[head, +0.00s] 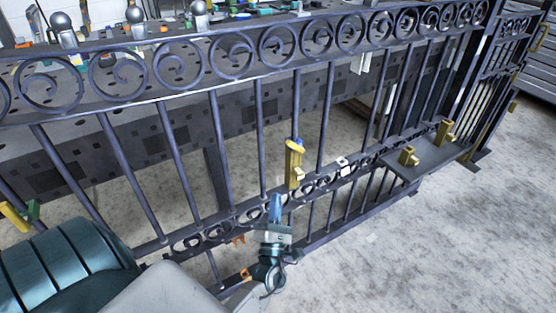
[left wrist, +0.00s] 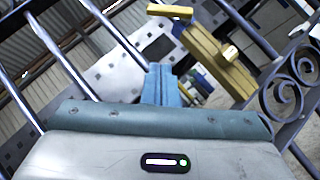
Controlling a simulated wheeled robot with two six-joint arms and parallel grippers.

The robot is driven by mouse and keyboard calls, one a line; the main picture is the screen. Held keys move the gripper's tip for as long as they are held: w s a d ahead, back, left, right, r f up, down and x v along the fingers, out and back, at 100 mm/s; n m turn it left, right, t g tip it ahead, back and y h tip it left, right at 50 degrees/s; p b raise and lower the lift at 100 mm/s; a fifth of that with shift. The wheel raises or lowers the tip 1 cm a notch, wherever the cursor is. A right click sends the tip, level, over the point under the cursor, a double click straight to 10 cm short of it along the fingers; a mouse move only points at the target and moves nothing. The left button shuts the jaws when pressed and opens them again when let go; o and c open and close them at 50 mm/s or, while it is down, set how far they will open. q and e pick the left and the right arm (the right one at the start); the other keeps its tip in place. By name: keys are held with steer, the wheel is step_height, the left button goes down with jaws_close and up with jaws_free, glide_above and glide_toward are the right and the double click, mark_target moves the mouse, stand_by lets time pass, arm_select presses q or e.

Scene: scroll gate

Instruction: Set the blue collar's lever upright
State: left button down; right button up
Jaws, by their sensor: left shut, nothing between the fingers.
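The blue collar (head: 299,142) is a small blue piece on a gate bar, at the top of a yellow block (head: 294,165). In the left wrist view the blue part (left wrist: 178,28) is mostly hidden behind a short yellow lever (left wrist: 170,12), which lies roughly across the picture rather than upright. The yellow block with its knob (left wrist: 205,55) slants down to the right of it. My left gripper (head: 275,205) is shut and empty, its blue fingertips pointing up, below and left of the yellow block and apart from it. The fingers also show in the left wrist view (left wrist: 160,85). My right gripper is not in view.
The dark iron gate (head: 160,100) with scrolls runs across the view. A white collar (head: 342,165) sits on a bar to the right. A dark shelf (head: 420,162) holds yellow catches. A green and yellow piece (head: 32,210) is at the far left. Floor in front is clear.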

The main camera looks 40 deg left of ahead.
mark_target(296, 147)
arm_select(q)
steer(key=d+r+p+x, duration=0.1)
steer(key=d+p+x, duration=0.1)
steer(key=x, duration=1)
steer(key=shift+w+r+p, duration=0.3)
steer(key=shift+w+p, duration=0.1)
steer(key=shift+p, duration=0.1)
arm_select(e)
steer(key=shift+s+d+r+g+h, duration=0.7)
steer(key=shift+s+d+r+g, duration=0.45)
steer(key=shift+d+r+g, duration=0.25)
arm_select(q)
steer(key=shift+d, duration=0.15)
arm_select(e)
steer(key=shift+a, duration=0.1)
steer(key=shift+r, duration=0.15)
